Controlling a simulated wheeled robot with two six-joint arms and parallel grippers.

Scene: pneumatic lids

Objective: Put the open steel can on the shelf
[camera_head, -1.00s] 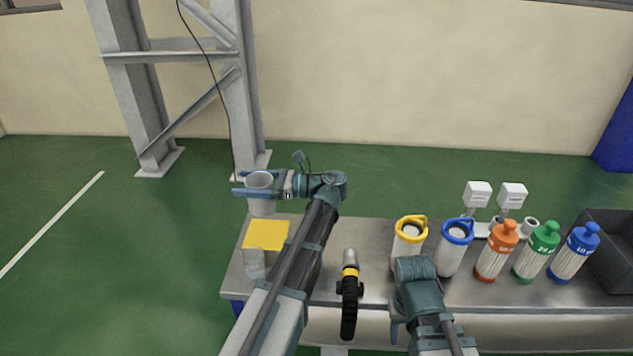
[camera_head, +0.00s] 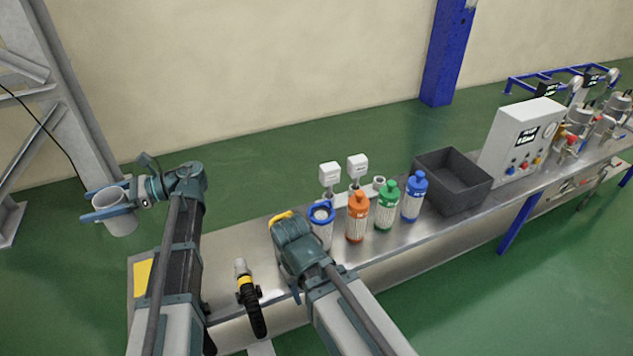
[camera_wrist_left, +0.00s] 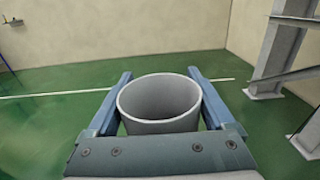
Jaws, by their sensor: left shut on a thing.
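The open steel can (camera_head: 116,222) is a plain grey cylinder with no lid, held upright at the left in the head view. My left gripper (camera_head: 108,207) is shut around its upper part, one blue finger on each side. In the left wrist view the can (camera_wrist_left: 160,103) shows its round open mouth and inside wall between the fingers. My right arm ends over the bench (camera_head: 222,275) near the blue-ringed can; its fingers are mostly hidden. No shelf is clearly identifiable in these views.
A torch-like tool (camera_head: 249,299) lies on the bench. Orange (camera_head: 357,217), green (camera_head: 386,206) and blue (camera_head: 413,197) bottles, a blue-ringed can (camera_head: 321,224), a dark bin (camera_head: 453,180) and a control box (camera_head: 522,138) stand along it. A steel frame (camera_head: 62,100) rises at the left.

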